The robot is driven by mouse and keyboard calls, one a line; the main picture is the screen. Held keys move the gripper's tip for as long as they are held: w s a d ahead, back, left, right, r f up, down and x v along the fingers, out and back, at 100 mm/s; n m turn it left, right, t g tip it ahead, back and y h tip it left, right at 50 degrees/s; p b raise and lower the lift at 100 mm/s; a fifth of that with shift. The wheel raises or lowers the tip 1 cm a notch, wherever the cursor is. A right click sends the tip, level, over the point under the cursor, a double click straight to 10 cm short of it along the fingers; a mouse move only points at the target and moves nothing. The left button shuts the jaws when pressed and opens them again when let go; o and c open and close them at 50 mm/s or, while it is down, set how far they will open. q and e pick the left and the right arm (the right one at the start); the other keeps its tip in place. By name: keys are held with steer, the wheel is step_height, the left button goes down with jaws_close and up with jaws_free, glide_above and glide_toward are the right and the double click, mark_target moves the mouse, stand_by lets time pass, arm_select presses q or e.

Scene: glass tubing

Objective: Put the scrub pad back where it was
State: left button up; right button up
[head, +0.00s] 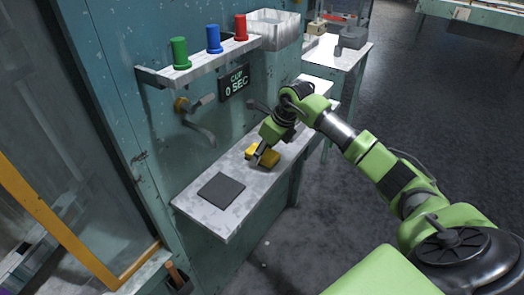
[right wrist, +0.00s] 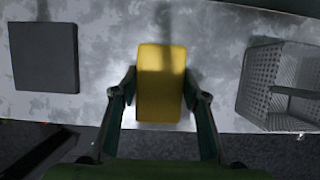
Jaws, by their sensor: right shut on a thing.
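The scrub pad (head: 269,157) is a yellow block at the middle of the grey wall shelf (head: 211,217). It also shows upright in the picture of the right wrist view (right wrist: 161,84). My right gripper (head: 261,158) is shut on it, with one finger on each side. I cannot tell whether the pad touches the shelf or is just above it. A dark square mat (head: 221,190) lies flat and empty on the shelf, left of the pad; it also shows in the right wrist view (right wrist: 44,57). My left gripper is not in view.
A wire basket (right wrist: 282,84) stands right of the pad in the right wrist view. Above the shelf are a black sign (head: 235,84), a curved tap-like fitting (head: 198,128) and a ledge (head: 203,64) with green, blue and red pieces. Bare shelf lies between pad and mat.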

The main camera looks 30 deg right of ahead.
steer(key=o, duration=1)
steer(key=shift+o, duration=0.4)
steer(key=shift+r, duration=0.2)
steer(key=shift+s+d+r, duration=0.1)
steer(key=shift+d+r, duration=0.05)
steer(key=shift+r, duration=0.2)
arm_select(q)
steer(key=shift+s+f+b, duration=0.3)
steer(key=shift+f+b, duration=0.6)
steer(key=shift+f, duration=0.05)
arm_select(e)
steer(key=v, duration=1.1)
steer(key=shift+s, duration=0.2)
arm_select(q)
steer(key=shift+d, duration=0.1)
arm_select(e)
steer(key=shift+f, duration=0.1)
